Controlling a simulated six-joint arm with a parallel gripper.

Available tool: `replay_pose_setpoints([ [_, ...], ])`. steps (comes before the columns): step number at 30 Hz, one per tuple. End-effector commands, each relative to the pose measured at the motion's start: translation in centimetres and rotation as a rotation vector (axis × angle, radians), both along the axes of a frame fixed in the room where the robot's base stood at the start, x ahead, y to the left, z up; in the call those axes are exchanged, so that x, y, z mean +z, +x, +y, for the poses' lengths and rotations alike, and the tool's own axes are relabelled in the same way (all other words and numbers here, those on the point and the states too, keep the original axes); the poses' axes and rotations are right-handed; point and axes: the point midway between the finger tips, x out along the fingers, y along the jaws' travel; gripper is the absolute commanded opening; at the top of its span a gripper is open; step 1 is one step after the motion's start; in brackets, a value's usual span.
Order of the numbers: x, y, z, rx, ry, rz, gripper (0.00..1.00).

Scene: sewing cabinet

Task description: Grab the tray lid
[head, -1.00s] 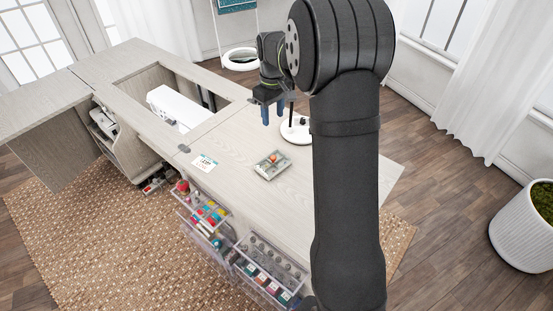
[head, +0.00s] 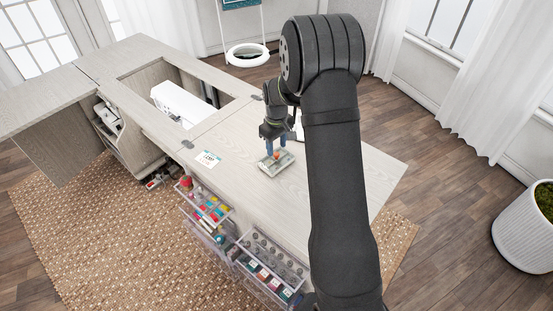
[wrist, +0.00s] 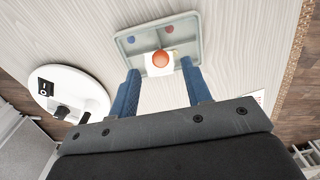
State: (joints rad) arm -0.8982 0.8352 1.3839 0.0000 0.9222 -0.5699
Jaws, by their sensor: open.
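A small grey-green tray (head: 287,164) lies on the pale wooden cabinet top; it also shows in the wrist view (wrist: 121,43). A round orange-red knob (wrist: 160,58) stands at its middle with a white patch under it. I cannot make out the lid's edges apart from the tray. My gripper (head: 274,149) is over the tray, pointing down. In the wrist view its two blue fingers (wrist: 161,78) are apart and empty, one on each side of the knob, and the knob appears just beyond their tips.
A round white base (wrist: 72,88) with a black switch stands on the top beside the tray. Clear bins of sewing supplies (head: 262,268) hang on the cabinet front. A white machine (head: 180,104) sits in the cut-out.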

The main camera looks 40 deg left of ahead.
Motion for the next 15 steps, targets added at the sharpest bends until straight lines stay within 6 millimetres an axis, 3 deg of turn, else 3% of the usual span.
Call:
replay_pose_setpoints([
  [6,-2.8,-0.1,-0.1,0.000,-0.001,0.001,0.45],
  [14,-3.0,-0.1,-0.1,0.000,0.000,0.000,0.45],
  [15,-3.0,-0.1,-0.1,0.000,0.000,0.000,0.39],
])
